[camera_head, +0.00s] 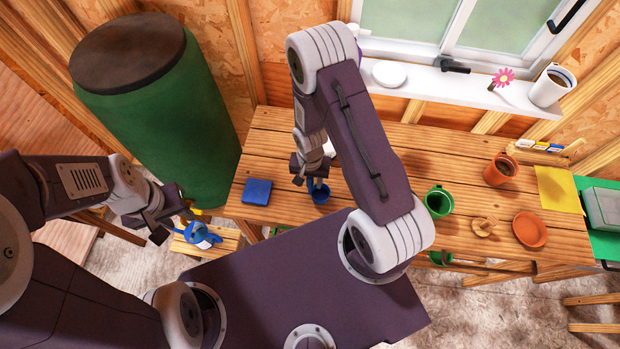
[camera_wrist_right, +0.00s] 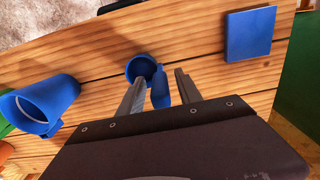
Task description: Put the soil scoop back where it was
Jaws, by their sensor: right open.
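A small round blue vessel (camera_head: 319,193) with a blue handle stands on the wooden bench; it looks like the soil scoop, but I cannot be sure. It also shows in the right wrist view (camera_wrist_right: 143,68). My right gripper (camera_head: 311,180) is over it, open, its fingertips (camera_wrist_right: 160,83) on either side of the upright blue handle (camera_wrist_right: 160,92). Whether they touch is unclear. A larger blue cup-like thing (camera_wrist_right: 48,103) is beside it in the wrist view; my right arm hides it in the head view. My left gripper (camera_head: 172,214) is open near a blue watering can (camera_head: 197,234).
A blue square (camera_head: 257,192) lies left on the bench (camera_head: 400,160). A green mug (camera_head: 438,201), a terracotta pot (camera_head: 500,169), an orange saucer (camera_head: 530,229) and a yellow sheet (camera_head: 558,189) are to the right. A green barrel (camera_head: 165,110) stands left.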

